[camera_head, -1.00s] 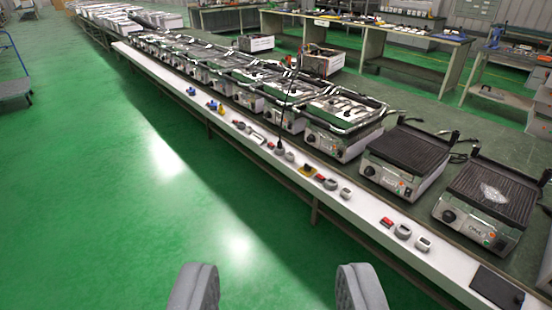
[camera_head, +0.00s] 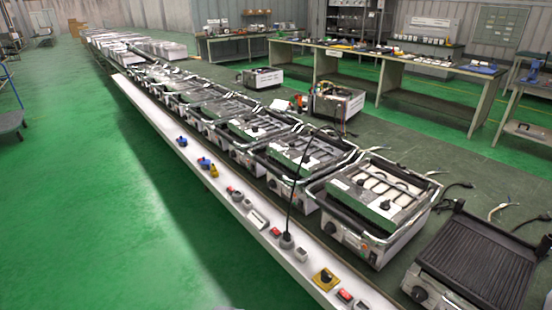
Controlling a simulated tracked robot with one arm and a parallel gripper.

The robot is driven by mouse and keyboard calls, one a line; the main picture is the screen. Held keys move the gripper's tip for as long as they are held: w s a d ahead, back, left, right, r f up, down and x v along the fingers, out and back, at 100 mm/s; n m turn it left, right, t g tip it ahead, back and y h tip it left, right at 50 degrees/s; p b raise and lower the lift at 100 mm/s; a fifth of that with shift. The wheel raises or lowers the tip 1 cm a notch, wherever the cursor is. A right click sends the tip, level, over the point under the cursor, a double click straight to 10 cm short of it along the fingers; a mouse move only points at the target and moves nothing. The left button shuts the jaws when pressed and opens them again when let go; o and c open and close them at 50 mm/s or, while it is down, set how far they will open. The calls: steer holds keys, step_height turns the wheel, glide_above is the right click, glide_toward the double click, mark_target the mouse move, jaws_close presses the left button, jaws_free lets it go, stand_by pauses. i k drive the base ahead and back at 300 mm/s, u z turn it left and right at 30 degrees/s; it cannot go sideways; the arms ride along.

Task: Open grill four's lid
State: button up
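A long row of grills runs along a bench from the lower right to the far left. The nearest grill with a lid (camera_head: 372,205) has a green and pale panelled top and a dark bar handle along its front. Another lidded grill (camera_head: 300,160) stands behind it, with several more further back. The lids look shut. I cannot tell which one is grill four. My gripper is not in view.
The bench's white front ledge (camera_head: 222,190) carries switches, a yellow-based knob (camera_head: 324,280) and a plug with a black cord (camera_head: 287,241). Green floor (camera_head: 90,220) lies open to the left. Worktables (camera_head: 400,75) and loose metal units (camera_head: 336,102) stand behind the row.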

mark_target(327, 154)
steer(key=u, duration=0.1)
steer(key=i, duration=2.4)
steer(key=u, duration=0.1)
